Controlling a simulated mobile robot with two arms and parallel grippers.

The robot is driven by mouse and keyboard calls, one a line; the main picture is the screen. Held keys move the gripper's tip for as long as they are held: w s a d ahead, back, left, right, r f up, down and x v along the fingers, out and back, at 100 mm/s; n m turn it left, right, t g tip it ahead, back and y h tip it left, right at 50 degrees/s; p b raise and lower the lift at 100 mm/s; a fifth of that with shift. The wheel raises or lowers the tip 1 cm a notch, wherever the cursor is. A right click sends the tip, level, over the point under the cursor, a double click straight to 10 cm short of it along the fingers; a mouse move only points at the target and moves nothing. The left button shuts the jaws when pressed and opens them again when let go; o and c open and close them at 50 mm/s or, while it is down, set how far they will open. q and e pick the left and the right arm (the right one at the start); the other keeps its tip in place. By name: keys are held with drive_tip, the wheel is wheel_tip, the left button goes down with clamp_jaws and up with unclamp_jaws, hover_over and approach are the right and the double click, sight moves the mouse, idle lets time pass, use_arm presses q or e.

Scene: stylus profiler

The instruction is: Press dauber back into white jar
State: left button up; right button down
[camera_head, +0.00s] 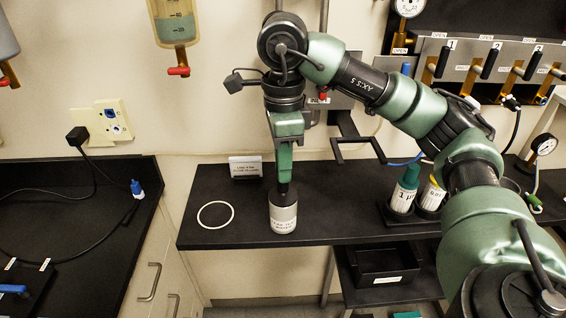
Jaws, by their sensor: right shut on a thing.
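A white jar (283,217) with a printed label stands upright on the black shelf. The dark dauber cap (284,194) sits at the jar's mouth, directly above and in line with its body. From this angle I cannot tell how deep it sits, and its lower part is hidden. My right gripper (284,180) points straight down and is shut on the dauber, its green fingers hiding the top of the cap. My left gripper is not in view.
A white ring outline (215,214) on the black shelf (330,220) lies left of the jar, empty. A small card (245,167) stands behind. Bottles with green (403,192) and yellow (431,195) tops stand to the right. A black bin (383,268) sits below.

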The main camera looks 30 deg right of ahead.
drive_tip(key=shift+f, duration=0.15)
drive_tip(key=c, duration=1.2)
unclamp_jaws()
drive_tip(key=shift+c, duration=0.2)
drive_tip(key=shift+c, duration=0.4)
wheel_tip(320, 180, up, 7)
drive_tip(key=p, duration=0.6)
drive_tip(key=shift+p, duration=0.3)
wheel_tip(320, 180, up, 8)
drive_tip(key=p, duration=0.1)
